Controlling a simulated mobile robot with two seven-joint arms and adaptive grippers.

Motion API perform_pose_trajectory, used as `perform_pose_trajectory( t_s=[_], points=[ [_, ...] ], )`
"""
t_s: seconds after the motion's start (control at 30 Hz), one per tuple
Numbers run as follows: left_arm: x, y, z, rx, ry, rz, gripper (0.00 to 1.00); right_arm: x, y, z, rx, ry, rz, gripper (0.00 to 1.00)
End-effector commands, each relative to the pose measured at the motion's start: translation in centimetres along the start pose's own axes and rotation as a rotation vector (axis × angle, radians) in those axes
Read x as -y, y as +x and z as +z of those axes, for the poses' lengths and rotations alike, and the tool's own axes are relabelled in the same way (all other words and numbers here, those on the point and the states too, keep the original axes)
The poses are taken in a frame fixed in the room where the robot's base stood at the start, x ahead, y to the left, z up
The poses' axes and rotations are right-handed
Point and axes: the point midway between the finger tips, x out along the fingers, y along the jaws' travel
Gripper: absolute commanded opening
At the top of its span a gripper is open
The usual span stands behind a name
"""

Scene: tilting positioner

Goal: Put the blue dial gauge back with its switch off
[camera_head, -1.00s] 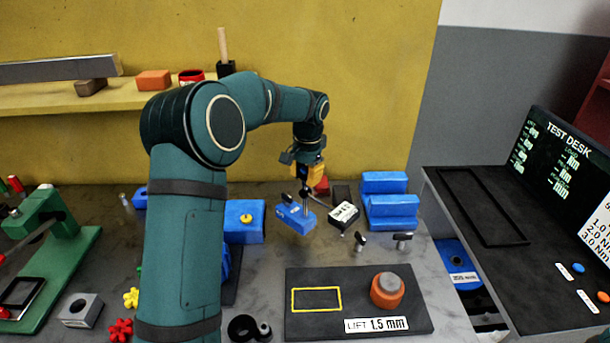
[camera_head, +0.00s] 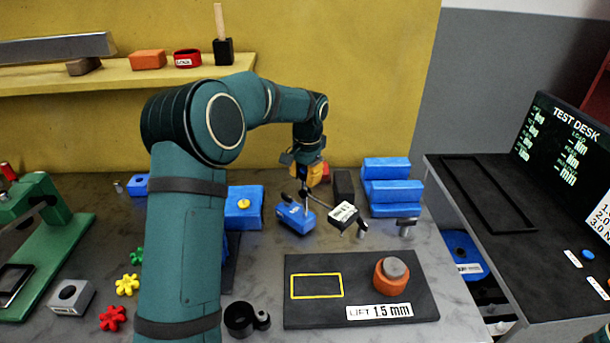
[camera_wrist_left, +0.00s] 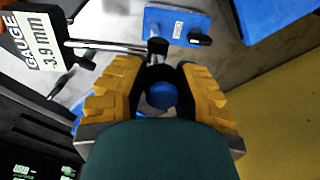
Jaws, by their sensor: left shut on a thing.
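The blue dial gauge has a blue base block (camera_head: 296,218) with a black switch (camera_wrist_left: 200,39), a thin post and a side rod to a black gauge head (camera_head: 344,214). The head's white label reads GAUGE 3.9 mm in the left wrist view (camera_wrist_left: 45,42). My left gripper (camera_head: 305,182) is shut on the top of the post above the base; its yellow fingers stand either side of a blue round top (camera_wrist_left: 162,95). I cannot tell the switch's setting, or whether the base touches the table. My right gripper is not in view.
A black plate (camera_head: 365,294) with a yellow-outlined rectangle and an orange, grey-topped cylinder (camera_head: 392,277) lies in front. Stacked blue blocks (camera_head: 393,192) stand right behind the gauge. A blue block with a yellow knob (camera_head: 242,213) is left. The test desk (camera_head: 482,207) is right.

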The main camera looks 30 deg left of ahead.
Motion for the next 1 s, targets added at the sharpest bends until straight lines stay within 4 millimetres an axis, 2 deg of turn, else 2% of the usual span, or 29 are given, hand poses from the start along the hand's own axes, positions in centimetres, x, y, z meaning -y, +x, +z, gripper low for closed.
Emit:
perform_pose_trajectory(
  t_s=[0.87,0.9,0.97,1.0],
  points=[
    [0.0,0.9,-0.1,-0.003,0.000,-0.001,0.00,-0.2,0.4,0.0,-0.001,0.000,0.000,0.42],
    [0.0,0.8,-0.1,-0.003,0.000,-0.001,0.38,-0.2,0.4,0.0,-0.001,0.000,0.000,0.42],
    [0.0,0.8,-0.1,-0.003,0.000,-0.001,0.58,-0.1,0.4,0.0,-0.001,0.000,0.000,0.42],
    [0.0,0.8,-0.1,-0.003,0.000,-0.001,0.58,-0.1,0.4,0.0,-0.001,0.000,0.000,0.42]
  ],
)
